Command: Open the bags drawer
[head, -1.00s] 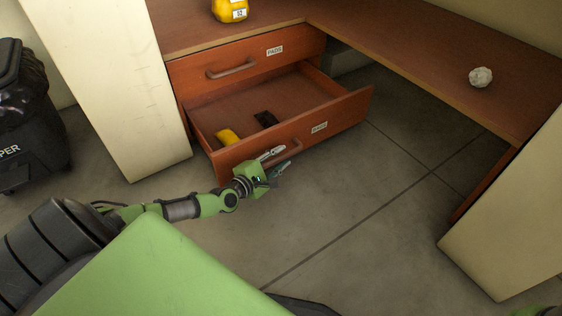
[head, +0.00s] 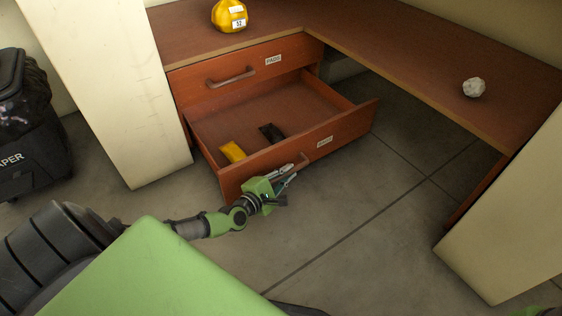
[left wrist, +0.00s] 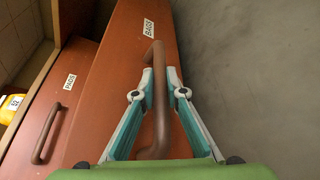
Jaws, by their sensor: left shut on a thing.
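The bags drawer (head: 262,160) is the lower drawer of the brown desk and stands well open. In the left wrist view its front (left wrist: 118,90) carries a label reading BAGS (left wrist: 148,29). My left gripper (head: 291,174) is at that drawer's front. In the left wrist view its two fingers (left wrist: 160,78) are on either side of the brown handle (left wrist: 158,122), shut on it. A yellow item (head: 232,152) and a dark item (head: 271,132) lie inside the drawer. My right gripper does not show.
The upper drawer (head: 238,75), labelled PADS in the left wrist view, is closed. A yellow object (head: 229,15) and a crumpled white ball (head: 474,87) rest on the desktop (head: 400,65). The floor before the drawer is clear.

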